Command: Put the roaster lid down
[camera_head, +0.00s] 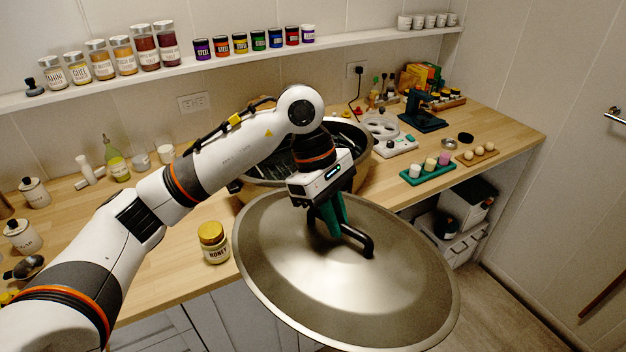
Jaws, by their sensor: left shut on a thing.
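The roaster lid (400,285) is a large oval metal lid with a dark loop handle (357,238). My left gripper (340,228) is shut on the handle, its green fingers around one end of it. The lid hangs in front of the counter edge, and its far rim overlaps the counter in the picture. The roaster (268,168) is a dark open pan on the counter behind my left wrist, partly hidden by my arm. My right gripper is not in view.
A honey jar (213,243) stands on the wooden counter (185,262) just left of the lid. A green tray (428,172), an egg board (477,155) and a white appliance (390,138) stand to the right. Open shelves (450,232) with containers lie below the right counter.

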